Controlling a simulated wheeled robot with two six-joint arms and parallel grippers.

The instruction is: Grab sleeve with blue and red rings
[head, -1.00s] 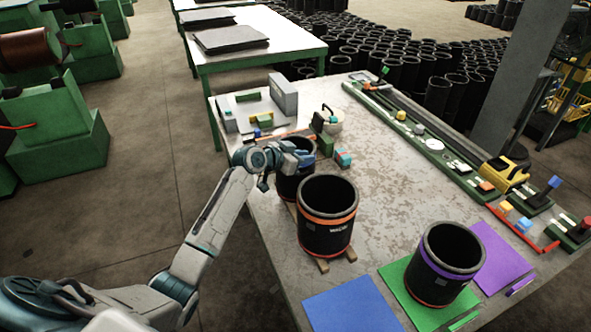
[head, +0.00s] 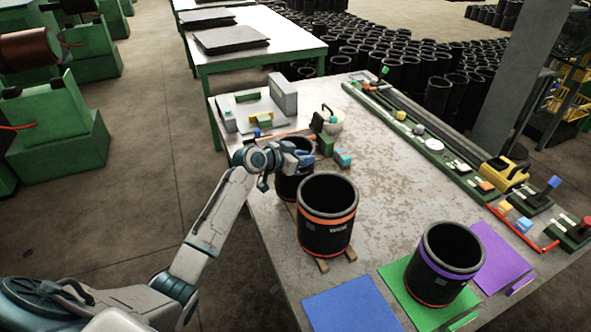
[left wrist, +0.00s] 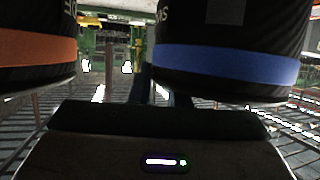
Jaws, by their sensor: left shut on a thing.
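The sleeve with the blue ring (head: 287,190) is black and stands upright at the back of a row on the table, partly hidden by my left gripper and the nearer sleeve. In the left wrist view its broad blue ring (left wrist: 225,68) shows at right; a red ring is not visible there. My left gripper (head: 300,157) is at this sleeve's rim and shut on its wall. A black sleeve with an orange ring (head: 327,222) stands just in front; it also shows at left in the left wrist view (left wrist: 35,52). My right gripper is not in view.
A sleeve with a purple ring (head: 447,262) stands on a green mat (head: 400,285), between a blue mat (head: 350,305) and a purple mat (head: 505,255). Wooden slats (head: 337,258) lie under the orange-ringed sleeve. A green rail (head: 440,150) with small parts runs along the right edge.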

